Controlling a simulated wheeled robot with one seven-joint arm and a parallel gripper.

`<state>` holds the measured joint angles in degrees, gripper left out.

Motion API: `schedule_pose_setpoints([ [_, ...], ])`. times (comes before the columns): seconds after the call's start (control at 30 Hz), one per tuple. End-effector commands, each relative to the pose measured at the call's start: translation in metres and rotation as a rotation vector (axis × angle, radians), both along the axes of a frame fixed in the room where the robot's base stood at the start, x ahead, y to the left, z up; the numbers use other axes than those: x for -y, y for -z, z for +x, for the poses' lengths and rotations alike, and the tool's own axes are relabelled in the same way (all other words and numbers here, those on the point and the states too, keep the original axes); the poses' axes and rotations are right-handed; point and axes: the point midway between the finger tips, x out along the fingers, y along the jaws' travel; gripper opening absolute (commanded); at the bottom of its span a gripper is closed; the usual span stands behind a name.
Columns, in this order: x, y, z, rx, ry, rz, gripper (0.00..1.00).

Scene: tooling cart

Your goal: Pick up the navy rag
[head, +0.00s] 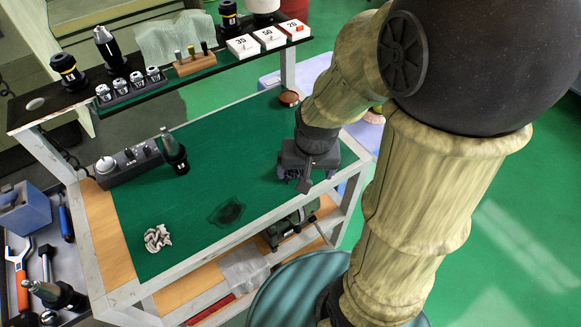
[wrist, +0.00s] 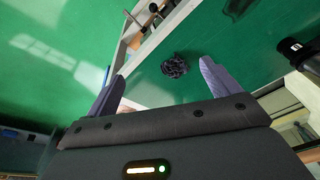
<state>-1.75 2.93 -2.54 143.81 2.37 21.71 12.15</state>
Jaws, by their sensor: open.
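The navy rag (wrist: 175,66) shows in the wrist view as a small dark crumpled bundle on the green mat. It lies between the lines of my two fingers, beyond their tips and closer to the right one. My gripper (wrist: 158,80) is open, with nothing between its fingers. In the head view my gripper (head: 304,184) hangs over the right part of the cart's green top (head: 205,150). I cannot make out the rag there; my gripper and wrist seem to hide it.
A pale crumpled cloth (head: 157,237) and a dark stain (head: 228,212) are on the mat. A raised shelf (head: 200,72) with several tools runs along the back. A round brown tin (head: 289,98) sits behind my gripper.

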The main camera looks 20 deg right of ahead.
Motion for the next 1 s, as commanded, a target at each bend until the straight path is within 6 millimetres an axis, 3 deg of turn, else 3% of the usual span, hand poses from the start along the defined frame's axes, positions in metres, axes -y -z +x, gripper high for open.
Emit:
schedule_pose_setpoints([
  [0.6,-0.003,-0.019,0.079,-0.153,1.459,0.203,0.88],
  [1.0,-0.008,-0.026,0.129,-0.115,2.360,0.244,0.88],
])
